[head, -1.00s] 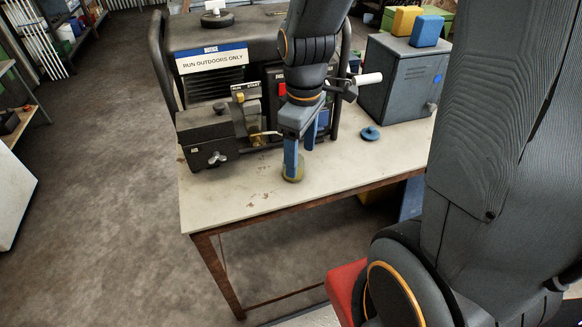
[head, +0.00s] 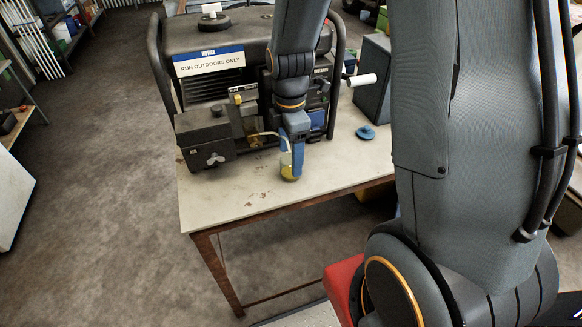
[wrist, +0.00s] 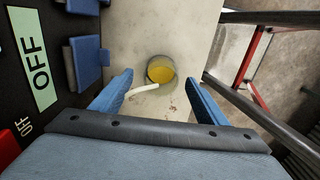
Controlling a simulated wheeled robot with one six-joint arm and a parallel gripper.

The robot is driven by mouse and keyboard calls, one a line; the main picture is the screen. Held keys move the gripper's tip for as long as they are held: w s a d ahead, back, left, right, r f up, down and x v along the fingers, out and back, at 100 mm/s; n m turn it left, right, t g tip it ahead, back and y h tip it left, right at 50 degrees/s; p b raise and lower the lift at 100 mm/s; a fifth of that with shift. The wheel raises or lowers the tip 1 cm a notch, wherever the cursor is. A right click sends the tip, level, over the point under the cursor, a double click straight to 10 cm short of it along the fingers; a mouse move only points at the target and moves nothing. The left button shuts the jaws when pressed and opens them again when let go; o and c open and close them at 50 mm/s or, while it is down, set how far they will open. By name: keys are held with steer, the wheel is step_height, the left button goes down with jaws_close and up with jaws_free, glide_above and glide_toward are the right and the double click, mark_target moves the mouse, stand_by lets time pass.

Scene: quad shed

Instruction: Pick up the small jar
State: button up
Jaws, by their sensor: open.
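The small jar (wrist: 161,70) is a short clear vessel with yellow contents, standing on the pale bench top. In the wrist view it lies just beyond and between the tips of my gripper's (wrist: 160,92) blue fingers, with space on both sides. In the head view the jar (head: 290,173) shows its yellow lower part below my gripper (head: 292,160), which partly hides it. My gripper is open and empty, pointing down over the jar. A pale tube end (wrist: 144,91) lies beside the jar, between the fingers.
A dark generator (head: 235,85) with a "RUN OUTDOORS ONLY" sign stands behind my gripper. A blue round lid-like piece (head: 366,132) lies to the right on the bench (head: 228,204). A grey metal box (head: 373,80) is at the right. The bench's front left is clear.

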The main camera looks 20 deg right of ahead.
steer(key=shift+s+f+p, duration=0.1)
steer(key=shift+f+p, duration=0.25)
steer(key=shift+f, duration=1.4)
steer(key=c, duration=1.3)
steer(key=shift+o, duration=0.2)
